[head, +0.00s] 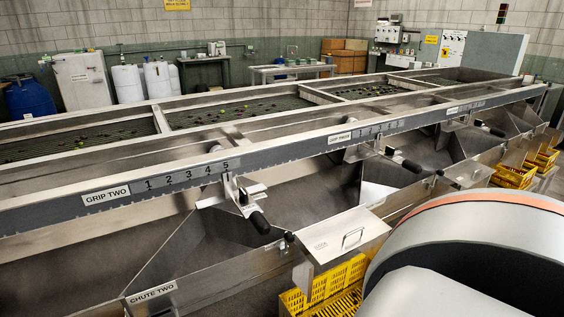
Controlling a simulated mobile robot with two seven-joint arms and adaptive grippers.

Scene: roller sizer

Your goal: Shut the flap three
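A steel flap (344,233) with a bar handle sticks out flat from the front of the sizer, above a yellow crate; its small label is too small to read. I cannot tell from the lettering which one is flap three. Neither of my grippers is in view; only a large white and black part of my arm fills the lower right.
The long rail carries the GRIP TWO label (106,195) and black-handled levers (259,222). The CHUTE TWO label (151,292) is at lower left. Yellow crates (340,284) stand below the flaps, with more yellow crates (514,175) at right.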

